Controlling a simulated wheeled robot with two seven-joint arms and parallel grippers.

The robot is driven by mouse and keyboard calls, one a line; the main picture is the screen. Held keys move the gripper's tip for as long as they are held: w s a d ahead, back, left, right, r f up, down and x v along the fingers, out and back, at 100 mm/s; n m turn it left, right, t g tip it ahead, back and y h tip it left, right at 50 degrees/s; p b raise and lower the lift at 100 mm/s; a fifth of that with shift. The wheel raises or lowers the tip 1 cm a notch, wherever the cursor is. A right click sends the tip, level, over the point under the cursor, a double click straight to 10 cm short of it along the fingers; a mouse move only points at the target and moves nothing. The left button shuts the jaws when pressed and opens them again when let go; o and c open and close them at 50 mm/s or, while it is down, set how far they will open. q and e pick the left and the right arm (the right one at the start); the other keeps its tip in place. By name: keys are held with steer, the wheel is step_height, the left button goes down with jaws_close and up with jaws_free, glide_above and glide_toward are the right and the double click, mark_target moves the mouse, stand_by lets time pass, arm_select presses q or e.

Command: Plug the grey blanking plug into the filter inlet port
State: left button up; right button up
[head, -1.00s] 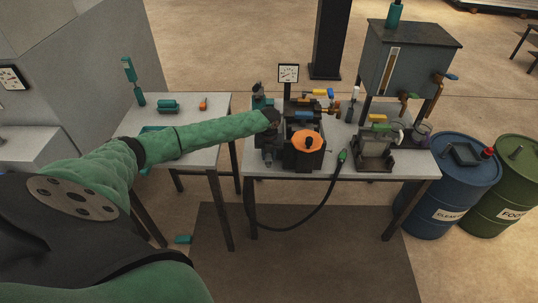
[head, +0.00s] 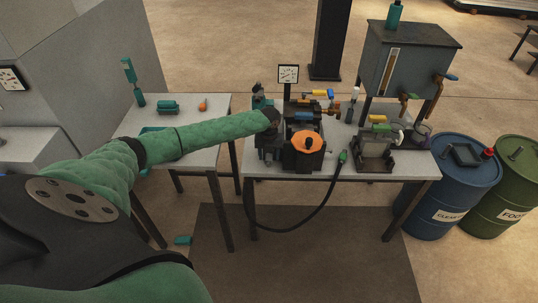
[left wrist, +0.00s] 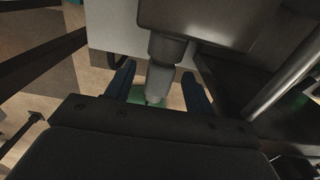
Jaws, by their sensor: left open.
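My left gripper (head: 270,122) is at the left end of the middle table, beside the dark machine there; its fingers are hard to make out in the head view. In the left wrist view its two dark blue fingers (left wrist: 159,72) are open, one on each side of a stepped grey cylinder (left wrist: 162,66). The cylinder sticks out from a dark grey block (left wrist: 195,18). I cannot tell whether its narrower end is the grey blanking plug or part of the port. Contact between fingers and cylinder does not show. My right gripper is not in view.
An orange-topped unit (head: 307,141) stands just right of my gripper. A gauge (head: 288,74) rises behind it. A black hose (head: 322,208) with a green end loops below the table. The left table (head: 205,155) holds teal items. A blue drum (head: 440,205) stands right.

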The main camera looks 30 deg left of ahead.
arm_select(q)
steer(key=shift+r, duration=0.2)
step_height(320, 180, up, 6)
steer(key=b, duration=0.2)
steer(key=shift+f+b, duration=0.1)
steer(key=shift+b, duration=0.3)
steer(key=shift+r, duration=0.8)
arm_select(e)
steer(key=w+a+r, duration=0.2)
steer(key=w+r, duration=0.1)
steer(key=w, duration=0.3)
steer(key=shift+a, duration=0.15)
arm_select(q)
steer(key=shift+f, duration=0.1)
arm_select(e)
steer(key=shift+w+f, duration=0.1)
